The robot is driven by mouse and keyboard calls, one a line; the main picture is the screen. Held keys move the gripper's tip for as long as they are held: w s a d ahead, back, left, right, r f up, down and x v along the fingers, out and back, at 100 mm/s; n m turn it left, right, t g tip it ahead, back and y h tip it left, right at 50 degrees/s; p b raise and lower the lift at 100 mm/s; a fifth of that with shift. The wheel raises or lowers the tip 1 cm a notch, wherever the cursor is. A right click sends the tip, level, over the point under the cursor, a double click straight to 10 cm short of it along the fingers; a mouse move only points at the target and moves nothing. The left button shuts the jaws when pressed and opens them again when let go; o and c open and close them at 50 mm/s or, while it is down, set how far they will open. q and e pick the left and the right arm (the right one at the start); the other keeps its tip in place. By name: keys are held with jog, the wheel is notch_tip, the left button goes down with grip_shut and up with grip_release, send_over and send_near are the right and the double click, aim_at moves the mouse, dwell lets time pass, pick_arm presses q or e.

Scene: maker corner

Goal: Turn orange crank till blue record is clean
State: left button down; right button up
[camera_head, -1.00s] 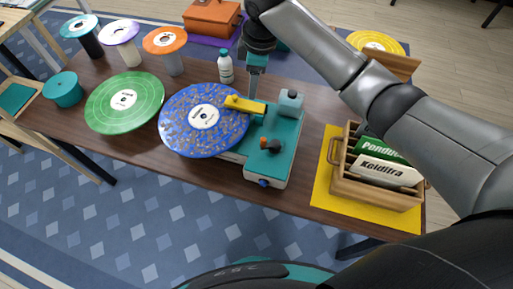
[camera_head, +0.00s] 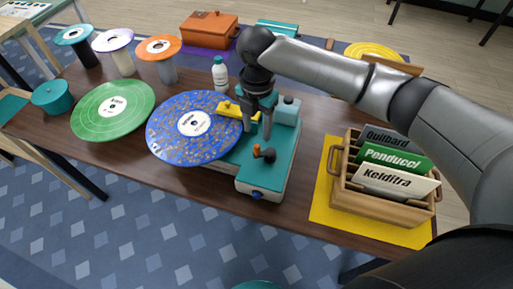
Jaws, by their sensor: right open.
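The blue record (camera_head: 178,142) lies on the teal record-cleaning machine (camera_head: 272,175) and is speckled all over with brownish spots. A yellow arm (camera_head: 229,109) reaches over its right edge. The orange crank (camera_head: 257,151), with a dark knob beside it, sits on the machine's top, right of the record. My right gripper (camera_head: 256,135) points down over the machine, just behind the crank and right of the yellow arm. Its two fingers are apart with nothing seen between them. Whether the fingertips touch the machine I cannot tell. My left gripper is out of view.
A green record (camera_head: 112,110) lies left of the blue one. A white bottle (camera_head: 220,75) stands behind. A wooden crate (camera_head: 383,203) with record sleeves stands on a yellow mat (camera_head: 325,214) at right. Several stands holding small discs line the back left.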

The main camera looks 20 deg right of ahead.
aim_at(257, 146)
notch_tip(257, 146, down, 9)
jog(key=shift+r+b, duration=0.15)
jog(key=shift+b, duration=0.5)
grip_shut()
